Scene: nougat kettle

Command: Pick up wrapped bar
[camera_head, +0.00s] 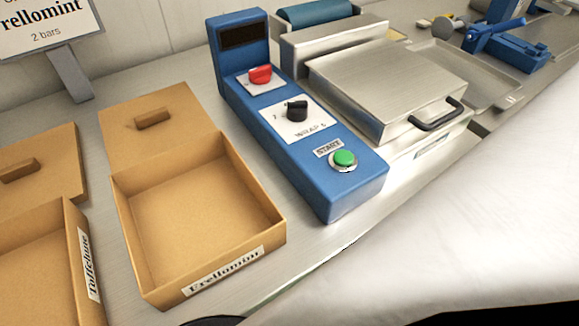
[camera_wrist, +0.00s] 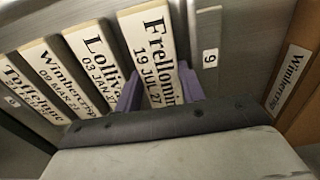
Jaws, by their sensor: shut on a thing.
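In the wrist view, a cream wrapped bar (camera_wrist: 153,40) is labelled "Frellomint" and "19 JUL 27". My gripper (camera_wrist: 159,90) has its two purple-grey fingers on either side of this bar, shut on it. Its near end is hidden by the gripper body, and whether it is lifted clear is unclear. To its left are more wrapped bars: one with a label starting "Lolli" (camera_wrist: 95,62), a "Wimbercrisp" bar (camera_wrist: 55,78) and a "Toffelune" bar (camera_wrist: 25,98). In the head view, neither the gripper nor these bars can be seen.
An empty open box (camera_head: 195,210) labelled "Frellomint" stands beside a "Toffelune" box (camera_head: 85,265), with lids behind. A sign (camera_head: 45,28) reads "2 bars". A blue control panel (camera_head: 300,120) adjoins a steel machine (camera_head: 385,80). A "Wimbercrisp" box (camera_wrist: 291,78) is right in the wrist view.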

